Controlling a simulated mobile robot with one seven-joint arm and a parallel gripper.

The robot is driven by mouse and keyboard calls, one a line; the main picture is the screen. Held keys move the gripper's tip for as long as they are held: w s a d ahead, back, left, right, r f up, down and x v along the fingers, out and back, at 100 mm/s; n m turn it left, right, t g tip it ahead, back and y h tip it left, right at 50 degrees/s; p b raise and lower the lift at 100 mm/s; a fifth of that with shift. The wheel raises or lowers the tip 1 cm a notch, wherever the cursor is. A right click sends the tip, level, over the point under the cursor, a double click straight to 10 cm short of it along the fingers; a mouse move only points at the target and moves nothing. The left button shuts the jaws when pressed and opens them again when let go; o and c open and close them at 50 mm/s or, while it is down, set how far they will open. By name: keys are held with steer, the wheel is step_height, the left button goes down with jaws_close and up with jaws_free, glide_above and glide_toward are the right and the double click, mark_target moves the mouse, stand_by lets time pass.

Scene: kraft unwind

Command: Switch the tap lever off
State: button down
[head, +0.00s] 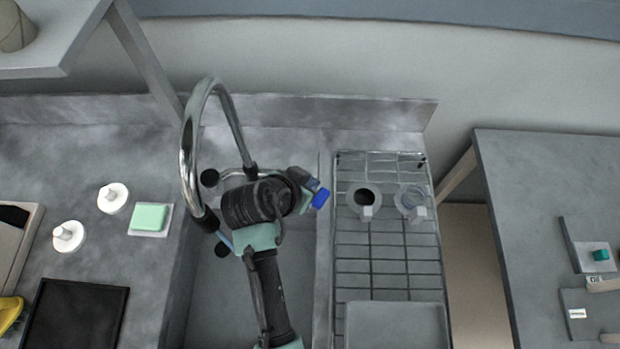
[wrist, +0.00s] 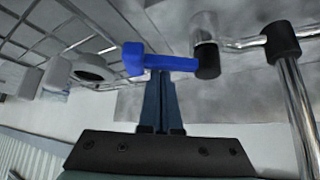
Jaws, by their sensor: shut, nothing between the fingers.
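The tap has a tall chrome arched spout (head: 190,130) over the sink. Its blue lever (head: 320,198) shows at the right of my gripper in the head view. In the wrist view the blue lever (wrist: 170,62) lies roughly crosswise, joined to a dark-ended chrome fitting at its right. My gripper (head: 311,184) is shut and empty; its fingertips (wrist: 160,75) overlap the lever's middle in the wrist view. I cannot tell whether they touch it. A light-blue streak (head: 224,238) shows below the spout end; I cannot tell whether it is water. My arm hides part of the tap.
The sink basin (head: 205,300) lies below my arm. A wire drying rack (head: 385,252) at its right holds two cups (head: 364,198) (head: 411,201) and a tray (head: 397,325). A green sponge (head: 149,217) and two white dispensers (head: 112,197) (head: 68,236) stand at the left.

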steer(key=shift+s+a+r+p, duration=0.15)
steer(key=shift+s+a+p, duration=0.25)
steer(key=shift+s+p, duration=0.2)
steer(key=shift+s+a, duration=0.3)
steer(key=shift+s, duration=0.05)
step_height(320, 180, up, 10)
steer(key=b, duration=0.1)
